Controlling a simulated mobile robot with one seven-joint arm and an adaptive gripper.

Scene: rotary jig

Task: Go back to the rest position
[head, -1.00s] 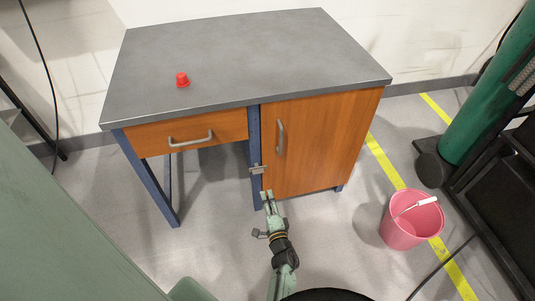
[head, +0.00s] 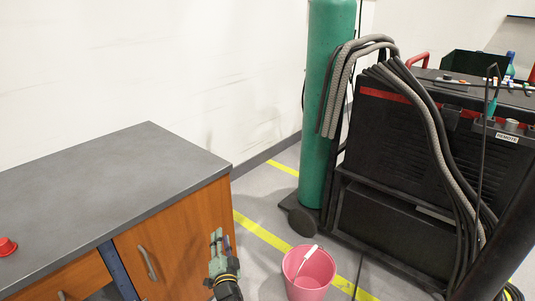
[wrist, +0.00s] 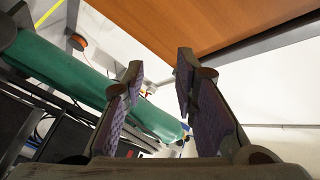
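My gripper (wrist: 160,80) shows in the wrist view with its two fingers apart and nothing between them. In the head view my gripper (head: 217,241) is in front of the right part of the orange cabinet door, left of the pink bucket. I cannot tell there whether it touches the door. The wooden cabinet door (head: 185,240) looks closed, and its orange surface also fills the top of the wrist view (wrist: 230,25).
The desk (head: 110,180) has a grey top with a red object (head: 7,246) at its left. A pink bucket (head: 310,275) stands on the floor. A green cylinder (head: 325,110) and a black welding cart (head: 420,150) with hoses stand at right. Yellow lines mark the floor.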

